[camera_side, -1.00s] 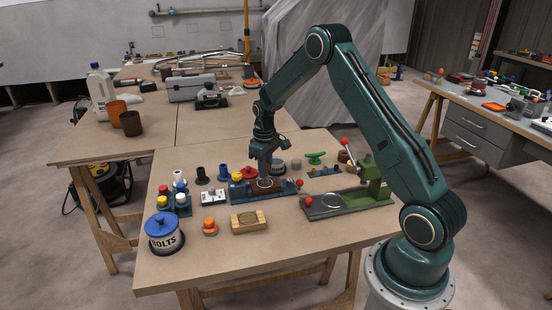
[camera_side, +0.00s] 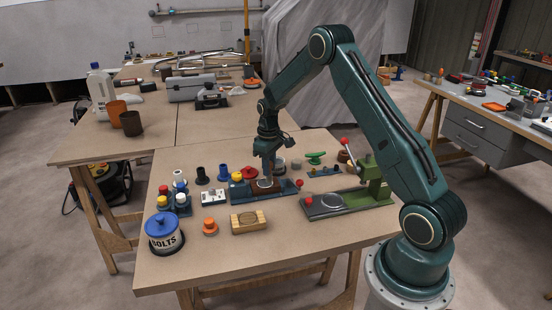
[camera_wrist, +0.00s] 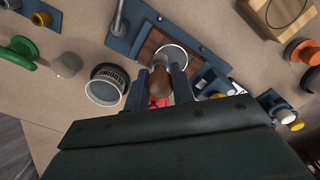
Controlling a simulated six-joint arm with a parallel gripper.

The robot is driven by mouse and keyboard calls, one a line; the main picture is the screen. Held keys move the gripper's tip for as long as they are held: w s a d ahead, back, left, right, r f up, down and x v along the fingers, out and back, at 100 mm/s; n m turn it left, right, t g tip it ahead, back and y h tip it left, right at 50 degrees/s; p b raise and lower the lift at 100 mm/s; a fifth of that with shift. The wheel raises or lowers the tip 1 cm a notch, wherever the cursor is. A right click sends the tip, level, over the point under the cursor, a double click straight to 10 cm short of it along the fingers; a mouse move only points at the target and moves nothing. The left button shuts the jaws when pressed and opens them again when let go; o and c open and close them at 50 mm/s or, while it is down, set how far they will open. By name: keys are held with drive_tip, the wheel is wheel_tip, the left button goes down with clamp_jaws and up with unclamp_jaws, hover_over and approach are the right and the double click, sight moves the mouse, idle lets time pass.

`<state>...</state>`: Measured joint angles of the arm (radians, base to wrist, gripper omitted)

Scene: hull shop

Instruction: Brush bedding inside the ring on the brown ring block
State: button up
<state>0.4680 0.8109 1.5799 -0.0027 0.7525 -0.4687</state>
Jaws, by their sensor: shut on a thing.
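The brown ring block (camera_wrist: 149,47) sits in a blue fixture and carries a pale round ring (camera_wrist: 173,54); the ring also shows in the side view (camera_side: 265,183). My gripper (camera_wrist: 161,84) is shut on a brush with a rounded brown handle (camera_wrist: 159,82). It holds the brush over the block, beside or just above the ring. The fingers and handle hide the brush's lower end, so I cannot tell whether it touches the ring's inside.
The blue fixture (camera_side: 244,194) has a red ball knob at its right end. A pot (camera_wrist: 106,85) stands close to my gripper. A green press (camera_side: 350,200) is to the right. A wooden block (camera_side: 249,221) and blue-lidded bolts tin (camera_side: 163,233) stand in front.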

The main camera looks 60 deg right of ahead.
drive_tip(key=shift+s+d, duration=0.6)
drive_tip(key=shift+s, duration=0.05)
drive_tip(key=w+a, duration=0.4)
drive_tip(key=shift+w+a, duration=0.3)
wheel_tip(320, 180, up, 8)
idle(0.6)
